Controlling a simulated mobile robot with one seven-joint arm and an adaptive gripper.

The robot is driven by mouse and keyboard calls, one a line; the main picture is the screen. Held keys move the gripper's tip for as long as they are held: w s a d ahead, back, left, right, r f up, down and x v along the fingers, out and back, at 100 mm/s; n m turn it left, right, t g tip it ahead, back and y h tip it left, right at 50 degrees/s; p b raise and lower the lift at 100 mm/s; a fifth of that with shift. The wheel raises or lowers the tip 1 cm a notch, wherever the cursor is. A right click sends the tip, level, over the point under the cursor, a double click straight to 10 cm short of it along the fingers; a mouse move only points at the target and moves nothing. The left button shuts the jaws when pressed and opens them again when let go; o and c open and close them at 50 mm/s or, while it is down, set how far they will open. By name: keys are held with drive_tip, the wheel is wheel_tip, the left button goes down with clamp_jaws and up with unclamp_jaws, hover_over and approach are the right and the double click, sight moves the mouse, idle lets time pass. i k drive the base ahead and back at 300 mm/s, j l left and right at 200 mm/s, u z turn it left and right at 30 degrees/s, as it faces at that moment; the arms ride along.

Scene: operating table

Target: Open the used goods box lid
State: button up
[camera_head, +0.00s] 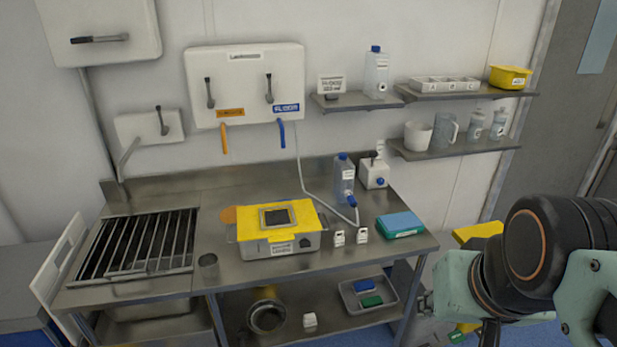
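The lid lies flat and looks shut, with a dark framed panel on top. The box's front label (282,248) is too small to read. Another yellow surface (474,232) shows low at the right, partly hidden behind my arm. I cannot tell which of the two is the used goods box. My arm fills the lower right, apart from the table box. My gripper's fingers do not show.
A bottle (343,178) with a tube stands behind the box. A blue-green pack (400,225) lies at the right. A tray (368,294) sits on the lower shelf.

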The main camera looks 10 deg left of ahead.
sight(279, 222)
drive_tip(key=k+j+u, duration=0.15)
drive_tip(key=u, duration=0.6)
